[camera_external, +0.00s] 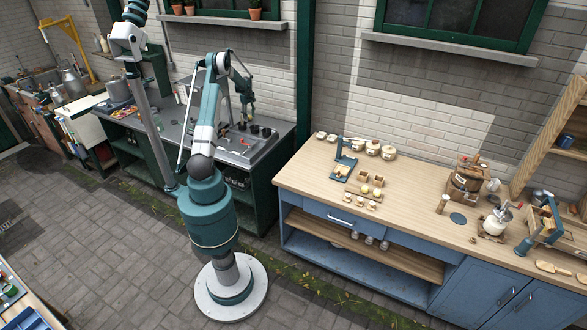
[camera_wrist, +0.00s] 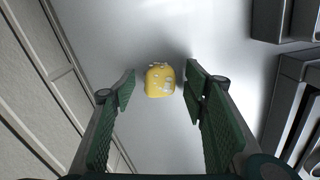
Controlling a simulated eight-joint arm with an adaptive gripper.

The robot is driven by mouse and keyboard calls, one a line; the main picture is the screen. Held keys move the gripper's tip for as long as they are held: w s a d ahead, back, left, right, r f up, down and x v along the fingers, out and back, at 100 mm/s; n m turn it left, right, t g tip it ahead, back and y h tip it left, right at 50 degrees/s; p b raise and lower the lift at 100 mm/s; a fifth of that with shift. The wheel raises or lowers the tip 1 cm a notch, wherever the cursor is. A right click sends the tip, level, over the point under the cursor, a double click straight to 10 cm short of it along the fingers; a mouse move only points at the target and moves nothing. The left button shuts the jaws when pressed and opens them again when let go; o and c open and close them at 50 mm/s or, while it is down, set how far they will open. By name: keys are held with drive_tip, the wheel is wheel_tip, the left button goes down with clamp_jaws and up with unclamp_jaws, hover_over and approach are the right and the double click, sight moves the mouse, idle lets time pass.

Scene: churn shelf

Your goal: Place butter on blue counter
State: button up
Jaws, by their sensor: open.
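The butter (camera_wrist: 160,82) is a rounded yellow lump with white flecks on a smooth grey metal surface in the wrist view. My gripper (camera_external: 246,112) is low over the dark green station with the grey metal top in the external view. In the wrist view, its two green ridged fingers are spread apart, with the butter seen between their tips and a gap on each side. The butter is too small to make out in the external view. The blue counter (camera_external: 405,203) has a pale wooden top and stands to the right of my base.
Dark cups (camera_external: 254,129) stand on the metal top near my gripper. The blue counter holds a small press (camera_external: 344,165), lidded jars (camera_external: 373,147), a wooden churn (camera_external: 466,180) and a glass jar (camera_external: 495,222). Dark metal fixtures (camera_wrist: 300,95) edge the wrist view's right.

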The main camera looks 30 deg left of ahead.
sight(249, 116)
drive_tip(key=shift+f, duration=0.35)
idle(0.3)
drive_tip(key=c, duration=1.1)
drive_tip(key=shift+o, duration=0.2)
drive_tip(key=shift+r, duration=0.1)
drive_tip(key=shift+r, duration=4.95)
drive_tip(key=shift+d, duration=0.1)
